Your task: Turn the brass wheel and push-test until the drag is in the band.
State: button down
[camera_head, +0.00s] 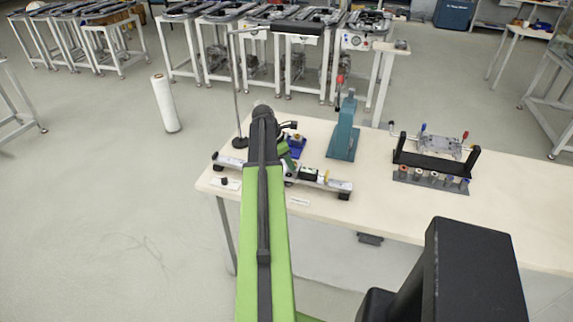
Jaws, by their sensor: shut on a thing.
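A grey rail (322,182) with dark end feet lies along the near left part of the workbench. A small black and pale green unit (308,174) sits on the rail, with a small yellowish spot beside it that may be the brass wheel; it is too small to be sure. My green and black arm reaches over the rail and covers its middle. My gripper (289,176) is mostly hidden behind the arm, low at the rail. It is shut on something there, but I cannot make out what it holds.
A teal press (344,133) with a red-tipped lever stands behind the rail. A blue block (297,146) is close behind my arm. A grey fixture rack (432,180) stands to the right. The bench (515,212) is clear at its right front. A thin lamp pole (235,95) rises at left.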

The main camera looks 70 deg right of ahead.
jog(key=shift+d, duration=0.3)
dwell(0.5)
jog(key=c, duration=1.4)
grip_release()
jog(key=shift+c, duration=0.2)
jog(key=o, duration=0.4)
jog(key=shift+f, duration=0.1)
jog(key=shift+o, duration=0.2)
jog(key=p+v, duration=1.6)
jog(key=v, duration=0.1)
jog(key=shift+a+r, duration=0.2)
jog(key=shift+a, duration=0.05)
